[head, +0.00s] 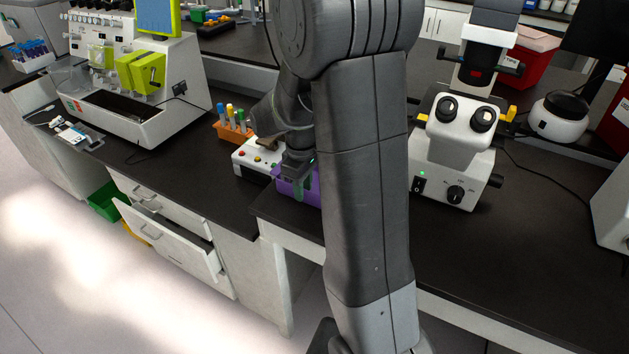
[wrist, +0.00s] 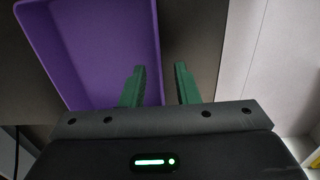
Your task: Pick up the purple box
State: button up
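The purple box (head: 284,186) stands on the dark bench, partly hidden behind my arm in the head view. In the wrist view the purple box (wrist: 95,50) is an open, empty-looking tray filling the upper left. My gripper (wrist: 160,67) is open, with two green fingers. The left finger overlaps the box's inside near its right wall, and the right finger is outside the box over the dark bench. The wall passes between the fingertips, and I see no grip on it. In the head view my gripper (head: 299,186) is at the box.
A white device with coloured buttons (head: 254,158) stands left of the box, with an orange tube rack (head: 234,130) behind it. A white microscope (head: 455,150) stands to the right of my arm. An open drawer (head: 170,240) juts out below the bench at left.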

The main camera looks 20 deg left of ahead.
jog(key=shift+f, duration=0.8)
jog(key=shift+c, duration=0.5)
grip_shut()
jog(key=shift+r, duration=0.1)
notch_tip(320, 180, up, 10)
jog(key=shift+f+b, duration=0.1)
jog(key=shift+b, duration=0.25)
dwell(0.9)
